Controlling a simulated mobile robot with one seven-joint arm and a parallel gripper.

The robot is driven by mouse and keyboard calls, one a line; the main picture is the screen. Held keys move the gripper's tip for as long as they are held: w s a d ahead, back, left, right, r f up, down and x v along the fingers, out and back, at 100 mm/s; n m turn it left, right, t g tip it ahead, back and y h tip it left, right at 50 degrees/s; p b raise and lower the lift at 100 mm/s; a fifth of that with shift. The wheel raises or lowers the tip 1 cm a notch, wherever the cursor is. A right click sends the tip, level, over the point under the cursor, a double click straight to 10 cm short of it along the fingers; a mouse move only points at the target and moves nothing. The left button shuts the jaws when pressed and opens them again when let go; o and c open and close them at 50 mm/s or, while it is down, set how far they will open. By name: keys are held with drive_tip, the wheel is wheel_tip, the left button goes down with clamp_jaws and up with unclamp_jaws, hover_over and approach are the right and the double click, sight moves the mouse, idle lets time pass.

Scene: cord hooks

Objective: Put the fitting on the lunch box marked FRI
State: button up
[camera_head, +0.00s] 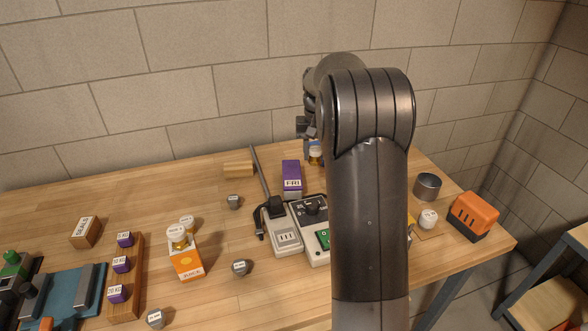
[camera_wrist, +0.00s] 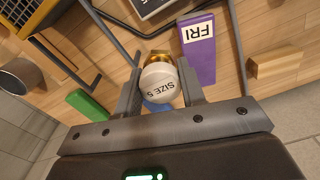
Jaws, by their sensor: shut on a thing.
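The purple lunch box marked FRI (camera_head: 291,185) stands on the wooden table near the wall; in the wrist view (camera_wrist: 200,62) its label is upside down. My gripper (camera_wrist: 160,80) is shut on a fitting (camera_wrist: 158,84), a round white cap with a gold end, lettered SIZE and what looks like 5. In the head view the fitting (camera_head: 316,156) is small, beyond and right of the lunch box. In the wrist view it is just left of the lunch box, apart from it. My arm hides part of the table in the head view.
A light device with a dark bar (camera_head: 286,238) stands in front of the lunch box. A wood block (camera_head: 238,169) lies to its left. A grey cup (camera_head: 427,186) and an orange box (camera_head: 474,216) stand right. Several small knobs, including one (camera_head: 240,267), lie about.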

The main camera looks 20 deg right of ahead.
drive_tip(key=w+a+f, duration=0.2)
drive_tip(key=a, duration=0.1)
drive_tip(key=w+a+f, duration=0.1)
drive_tip(key=w+a, duration=0.1)
drive_tip(key=shift+f, duration=2.4)
drive_tip(key=shift+f, duration=0.1)
drive_tip(key=o, duration=1)
